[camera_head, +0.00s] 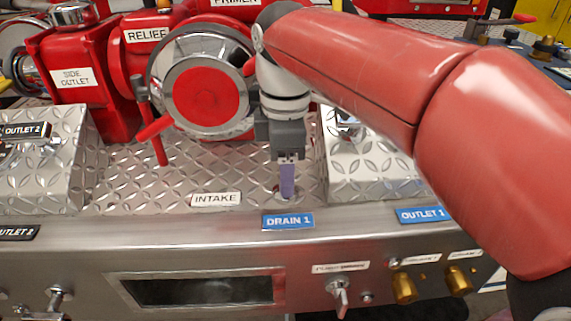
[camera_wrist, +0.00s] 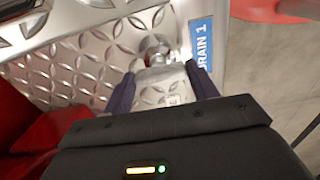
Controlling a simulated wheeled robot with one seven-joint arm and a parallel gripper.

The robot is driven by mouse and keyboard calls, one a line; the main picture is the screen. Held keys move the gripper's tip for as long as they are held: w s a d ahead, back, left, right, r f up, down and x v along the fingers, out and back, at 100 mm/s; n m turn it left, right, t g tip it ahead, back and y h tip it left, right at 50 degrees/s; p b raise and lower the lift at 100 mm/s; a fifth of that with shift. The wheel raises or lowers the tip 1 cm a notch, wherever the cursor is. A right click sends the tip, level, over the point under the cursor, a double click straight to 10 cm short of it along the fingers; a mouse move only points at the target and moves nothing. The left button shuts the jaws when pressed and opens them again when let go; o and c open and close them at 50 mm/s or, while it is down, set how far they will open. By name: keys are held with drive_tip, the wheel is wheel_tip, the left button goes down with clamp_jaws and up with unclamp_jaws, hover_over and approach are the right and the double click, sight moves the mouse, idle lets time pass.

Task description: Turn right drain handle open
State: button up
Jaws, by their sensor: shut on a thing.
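The drain handle (camera_wrist: 155,52) is a small silver metal handle beside the blue DRAIN 1 label (camera_head: 288,221). The label also shows at the upper right of the wrist view (camera_wrist: 202,45). My gripper (camera_head: 287,188) points down onto the diamond-plate panel just behind this label. In the wrist view my gripper (camera_wrist: 161,72) has a purple finger on each side of the handle and is shut on it. In the head view the fingers hide most of the handle.
A red-faced round cap (camera_head: 207,92) with red levers stands left of my gripper. A raised diamond-plate box (camera_head: 370,185) is close on the right. The INTAKE label (camera_head: 215,199) lies to the left. Brass knobs (camera_head: 404,288) sit on the front face below.

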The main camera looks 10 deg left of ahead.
idle(0.5)
drive_tip(key=o, duration=1)
